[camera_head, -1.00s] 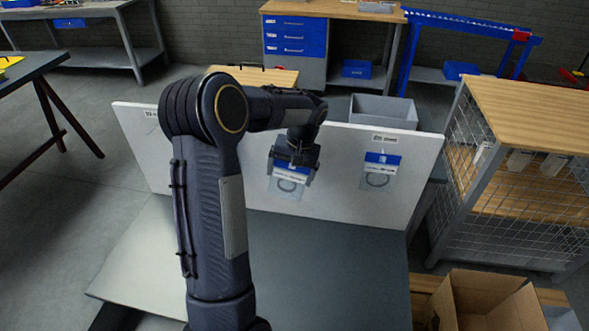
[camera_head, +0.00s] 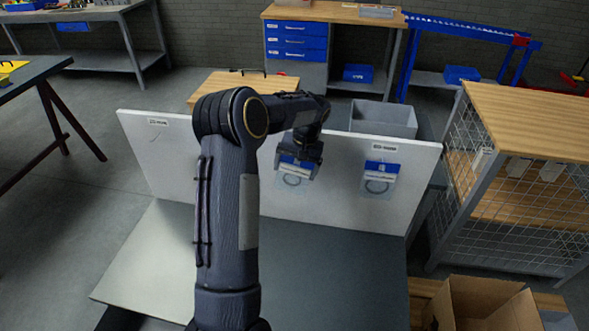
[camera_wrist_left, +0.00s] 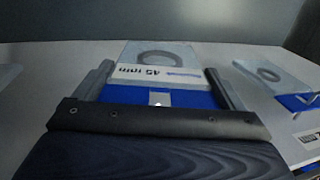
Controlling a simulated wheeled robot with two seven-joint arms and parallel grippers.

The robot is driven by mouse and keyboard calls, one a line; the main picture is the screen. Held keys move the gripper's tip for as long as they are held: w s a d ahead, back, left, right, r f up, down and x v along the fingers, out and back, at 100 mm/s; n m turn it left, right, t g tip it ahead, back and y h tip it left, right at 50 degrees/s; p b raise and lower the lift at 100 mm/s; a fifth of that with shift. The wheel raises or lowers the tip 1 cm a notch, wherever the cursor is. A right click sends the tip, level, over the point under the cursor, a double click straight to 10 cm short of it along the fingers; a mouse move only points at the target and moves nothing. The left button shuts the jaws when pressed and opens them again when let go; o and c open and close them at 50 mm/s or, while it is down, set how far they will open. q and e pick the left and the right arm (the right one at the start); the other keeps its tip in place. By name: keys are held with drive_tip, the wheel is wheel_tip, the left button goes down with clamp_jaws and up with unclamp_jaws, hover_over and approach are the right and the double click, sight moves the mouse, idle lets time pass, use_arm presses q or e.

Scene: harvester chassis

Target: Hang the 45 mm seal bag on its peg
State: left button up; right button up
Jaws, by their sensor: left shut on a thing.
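The 45 mm seal bag (camera_head: 292,178) is a clear bag with a blue and white header and a ring inside. My left gripper (camera_head: 299,164) is shut on its blue header and holds it in front of the white board (camera_head: 235,195). In the left wrist view the bag (camera_wrist_left: 157,60) reads "45 mm" and lies between the two fingers (camera_wrist_left: 160,92). Whether the bag touches the board or a peg is hidden by the gripper. My right gripper is not in view.
Another seal bag (camera_head: 380,180) hangs on the board's right under a small label (camera_head: 384,148). A bare peg spot with a label (camera_head: 158,122) is at the board's upper left. A grey bin (camera_head: 383,115) stands behind the board; a wire-sided shelf (camera_head: 520,190) stands right.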

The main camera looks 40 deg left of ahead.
use_arm(q)
drive_tip(key=w, duration=0.1)
drive_tip(key=w+a+p, duration=0.1)
drive_tip(key=shift+w+a+f, duration=0.3)
drive_tip(key=shift+f, duration=0.1)
idle(0.8)
drive_tip(key=o, duration=0.7)
